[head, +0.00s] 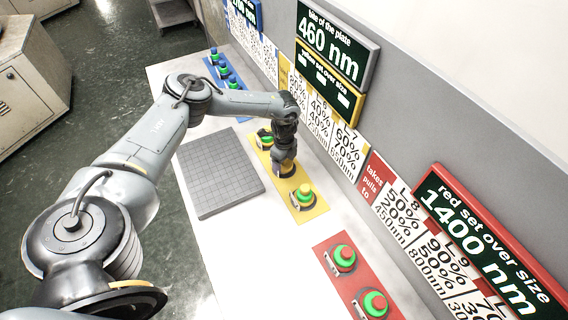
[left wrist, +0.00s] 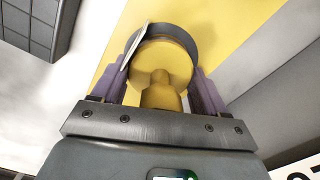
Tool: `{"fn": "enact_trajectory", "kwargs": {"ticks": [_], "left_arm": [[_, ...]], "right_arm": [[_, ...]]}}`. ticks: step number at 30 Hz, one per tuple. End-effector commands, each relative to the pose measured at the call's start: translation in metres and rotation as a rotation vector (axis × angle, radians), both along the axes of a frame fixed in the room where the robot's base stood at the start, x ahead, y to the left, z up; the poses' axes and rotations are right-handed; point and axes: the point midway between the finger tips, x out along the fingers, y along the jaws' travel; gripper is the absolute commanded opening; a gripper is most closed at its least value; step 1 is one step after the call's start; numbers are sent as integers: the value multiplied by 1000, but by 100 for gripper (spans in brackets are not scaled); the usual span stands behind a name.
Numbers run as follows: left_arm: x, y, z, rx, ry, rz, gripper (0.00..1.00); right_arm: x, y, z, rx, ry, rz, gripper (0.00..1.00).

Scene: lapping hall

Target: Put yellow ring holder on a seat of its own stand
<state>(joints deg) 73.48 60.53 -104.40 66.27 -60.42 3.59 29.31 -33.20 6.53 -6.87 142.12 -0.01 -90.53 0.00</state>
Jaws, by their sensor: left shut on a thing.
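My left gripper (head: 285,166) points down over the middle of the yellow stand (head: 311,213). It is shut on a yellow ring holder (left wrist: 162,65), whose round yellow body and knob show between the fingers in the left wrist view, with a dark ring-like rim around it. In the head view the held holder (head: 286,172) is mostly hidden by the gripper. I cannot tell whether it touches the stand. My right gripper is out of view.
A grey gridded plate (head: 218,172) lies left of the yellow stand on the white table (head: 213,240). A blue stand (head: 226,78) with blue-topped holders is farther back, a red stand (head: 333,268) with red-topped ones nearer. A wall with signs (head: 334,48) runs along the right.

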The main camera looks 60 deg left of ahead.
Motion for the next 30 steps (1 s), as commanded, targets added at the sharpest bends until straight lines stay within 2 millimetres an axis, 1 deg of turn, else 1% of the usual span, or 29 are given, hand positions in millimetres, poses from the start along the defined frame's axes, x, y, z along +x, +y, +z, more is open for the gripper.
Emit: {"fn": "enact_trajectory", "kwargs": {"ticks": [1, 3, 11, 15, 16, 18, 21, 30], "left_arm": [[1, 0, -5, -1, -1, 0, 21], [0, 0, -7, -1, -1, 0, 21], [1, 0, -8, 0, -2, 1, 21], [1, 0, -11, 0, -2, 1, 21], [1, 0, -11, -1, -1, 0, 75], [1, 0, -11, 0, -2, 0, 85], [1, 0, -11, 0, -2, 0, 99], [1, 0, -9, 0, -2, 0, 99]], "right_arm": [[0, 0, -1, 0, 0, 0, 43], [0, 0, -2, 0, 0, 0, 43], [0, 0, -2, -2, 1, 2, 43], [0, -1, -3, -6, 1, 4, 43], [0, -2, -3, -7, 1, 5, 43], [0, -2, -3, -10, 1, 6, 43], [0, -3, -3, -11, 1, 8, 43], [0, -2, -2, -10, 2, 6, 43]]}}
